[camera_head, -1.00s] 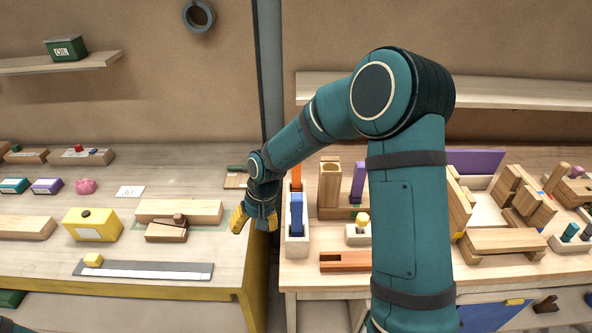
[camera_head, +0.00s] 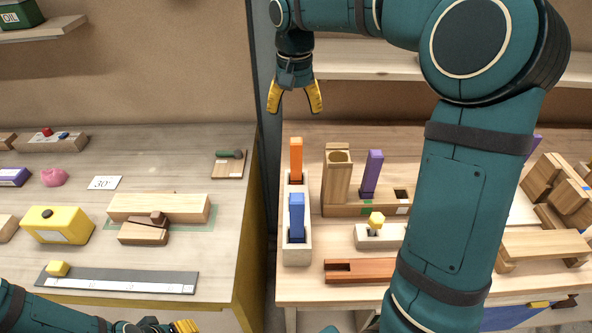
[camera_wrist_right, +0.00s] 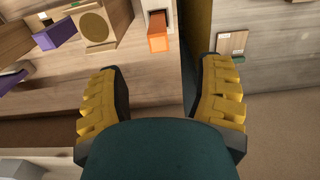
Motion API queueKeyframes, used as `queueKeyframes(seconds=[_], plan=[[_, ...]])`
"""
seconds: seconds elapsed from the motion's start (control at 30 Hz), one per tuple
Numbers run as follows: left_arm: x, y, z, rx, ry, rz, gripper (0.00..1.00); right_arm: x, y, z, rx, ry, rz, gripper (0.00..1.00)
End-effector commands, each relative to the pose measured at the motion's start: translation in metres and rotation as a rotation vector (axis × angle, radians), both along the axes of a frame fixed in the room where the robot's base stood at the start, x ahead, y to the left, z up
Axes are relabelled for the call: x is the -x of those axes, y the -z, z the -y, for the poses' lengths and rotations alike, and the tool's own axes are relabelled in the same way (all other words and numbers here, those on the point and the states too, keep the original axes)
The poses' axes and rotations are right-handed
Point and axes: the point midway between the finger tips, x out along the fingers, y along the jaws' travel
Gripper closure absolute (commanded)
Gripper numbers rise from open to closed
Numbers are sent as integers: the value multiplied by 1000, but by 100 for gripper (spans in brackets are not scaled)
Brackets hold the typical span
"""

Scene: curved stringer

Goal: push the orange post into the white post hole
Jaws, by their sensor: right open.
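The orange post (camera_head: 296,160) stands upright at the far end of a pale white-grey holder (camera_head: 298,254), in a dark slot. A blue post (camera_head: 297,212) stands in the same holder, nearer to me. My right gripper (camera_head: 295,106) hangs open and empty above the orange post's top, with clear air between them. In the right wrist view the orange post (camera_wrist_right: 158,38) shows at the top, beyond and between the open yellow fingers (camera_wrist_right: 161,100). My left gripper (camera_head: 180,328) shows only partly at the bottom edge; its jaw state is unclear. I cannot tell which opening is the white post hole.
A wooden block with a round hole (camera_head: 340,180) and a purple post (camera_head: 371,174) stand right of the holder. A small block with a yellow knob (camera_head: 376,221) is nearer. The left bench (camera_head: 225,215) lies across a gap. My right arm hides part of the right bench.

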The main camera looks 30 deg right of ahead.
Motion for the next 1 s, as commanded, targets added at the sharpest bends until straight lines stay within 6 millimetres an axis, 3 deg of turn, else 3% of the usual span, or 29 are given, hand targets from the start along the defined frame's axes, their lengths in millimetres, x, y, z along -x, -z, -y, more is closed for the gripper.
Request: queueKeyframes(seconds=[0.4, 0.77, 1.0], plan=[[4, 16, 2, 3, 9, -10, 53, 0, 69, 1, 0, 0, -4, 34], [6, 20, 2, 4, 13, -13, 53, -1, 94, 2, 0, 0, -1, 34], [8, 29, 2, 5, 17, -19, 53, -3, 127, 7, -1, 0, -5, 34]])
